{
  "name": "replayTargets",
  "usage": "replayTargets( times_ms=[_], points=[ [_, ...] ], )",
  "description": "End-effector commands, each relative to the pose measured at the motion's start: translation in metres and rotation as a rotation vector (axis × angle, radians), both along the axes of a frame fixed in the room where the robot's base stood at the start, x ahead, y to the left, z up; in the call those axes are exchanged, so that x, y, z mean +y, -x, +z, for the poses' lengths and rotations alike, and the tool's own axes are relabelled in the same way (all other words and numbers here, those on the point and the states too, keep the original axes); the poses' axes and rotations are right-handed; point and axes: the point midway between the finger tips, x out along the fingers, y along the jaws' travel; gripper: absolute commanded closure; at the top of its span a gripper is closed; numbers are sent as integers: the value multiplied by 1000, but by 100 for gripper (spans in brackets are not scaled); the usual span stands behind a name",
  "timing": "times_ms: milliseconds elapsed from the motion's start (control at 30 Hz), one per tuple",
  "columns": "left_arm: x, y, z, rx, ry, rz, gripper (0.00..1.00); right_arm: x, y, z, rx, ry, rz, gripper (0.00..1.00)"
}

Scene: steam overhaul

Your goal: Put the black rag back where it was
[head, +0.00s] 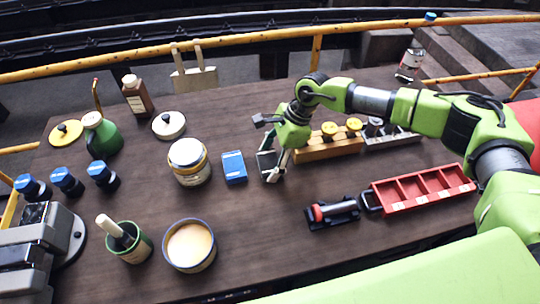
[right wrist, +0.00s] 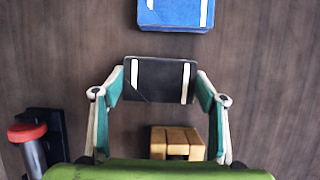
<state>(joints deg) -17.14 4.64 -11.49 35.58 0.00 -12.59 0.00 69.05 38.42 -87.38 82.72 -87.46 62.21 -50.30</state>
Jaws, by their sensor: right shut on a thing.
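The black rag (right wrist: 160,80) is a folded dark block with two pale stripes. It sits between the two fingertips of my right gripper (right wrist: 159,88), which is shut on it. In the head view my right gripper (head: 271,165) points down over the middle of the table, with the black rag (head: 267,162) partly hidden by its fingers. I cannot tell whether the rag touches the table. A blue folded rag (head: 233,167) lies just left of it, and it shows at the top of the wrist view (right wrist: 175,13). My left gripper is not in view.
A wooden block (head: 330,146) with yellow-topped parts stands right of the gripper. A red tray (head: 423,189) and a black holder with a red-ended tool (head: 333,212) lie nearer the front right. A white jar (head: 189,163) stands left. The front middle is clear.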

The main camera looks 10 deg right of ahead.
Motion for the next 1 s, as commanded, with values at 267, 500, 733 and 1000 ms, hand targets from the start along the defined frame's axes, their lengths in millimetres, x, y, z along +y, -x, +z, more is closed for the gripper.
replayTargets(
  times_ms=[267,500,733,1000],
  points=[
    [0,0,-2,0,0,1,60,0,0,-2,-1,0,1,52],
    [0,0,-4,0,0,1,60,0,0,-4,-1,0,0,18],
    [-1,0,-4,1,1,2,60,0,0,-3,-1,0,0,18],
    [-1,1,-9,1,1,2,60,-9,-2,17,-6,-1,-1,18]
  ],
)
